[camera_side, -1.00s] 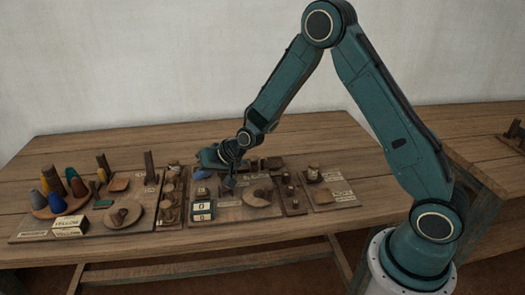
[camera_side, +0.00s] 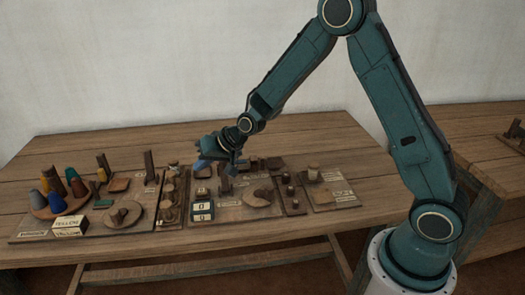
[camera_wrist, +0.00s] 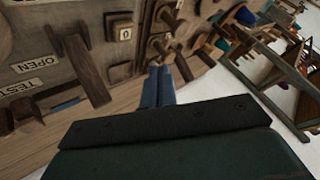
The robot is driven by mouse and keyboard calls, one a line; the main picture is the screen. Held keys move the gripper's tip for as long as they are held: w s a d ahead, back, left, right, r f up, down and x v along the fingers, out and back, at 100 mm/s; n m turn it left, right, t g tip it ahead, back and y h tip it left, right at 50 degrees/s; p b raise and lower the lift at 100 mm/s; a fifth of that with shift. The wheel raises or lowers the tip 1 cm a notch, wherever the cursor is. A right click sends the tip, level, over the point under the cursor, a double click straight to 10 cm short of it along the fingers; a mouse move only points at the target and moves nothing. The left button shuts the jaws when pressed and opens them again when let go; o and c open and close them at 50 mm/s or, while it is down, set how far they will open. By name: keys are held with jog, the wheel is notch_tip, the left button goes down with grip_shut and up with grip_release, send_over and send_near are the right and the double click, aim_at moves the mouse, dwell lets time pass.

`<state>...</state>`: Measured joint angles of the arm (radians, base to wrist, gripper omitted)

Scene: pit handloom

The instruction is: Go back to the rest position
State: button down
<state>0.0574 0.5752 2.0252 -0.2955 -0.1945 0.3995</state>
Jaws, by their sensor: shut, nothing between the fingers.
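My gripper (camera_side: 202,166) is raised above the middle of the wooden table (camera_side: 85,150) in the side view, apart from the parts below it. Its blue-grey fingers (camera_wrist: 158,85) show together in the wrist view, shut with nothing between them. The dark gripper body fills the lower part of that view. In the side view the arm hides part of the table behind it.
An upright post (camera_side: 149,166) stands left of my gripper. The table's back is clear.

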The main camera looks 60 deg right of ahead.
jog(key=s+d+r+n+g+h, duration=0.1)
jog(key=s+d+r+n+h, duration=0.15)
jog(key=s+r, duration=1.3)
jog(key=s+d+r+n+g, duration=0.1)
jog(key=s, duration=0.9)
jog(key=s+d+r+n, duration=0.1)
jog(key=s+r, duration=0.1)
jog(key=s, duration=0.9)
jog(key=shift+g+h, duration=0.35)
jog(key=shift+g, duration=0.05)
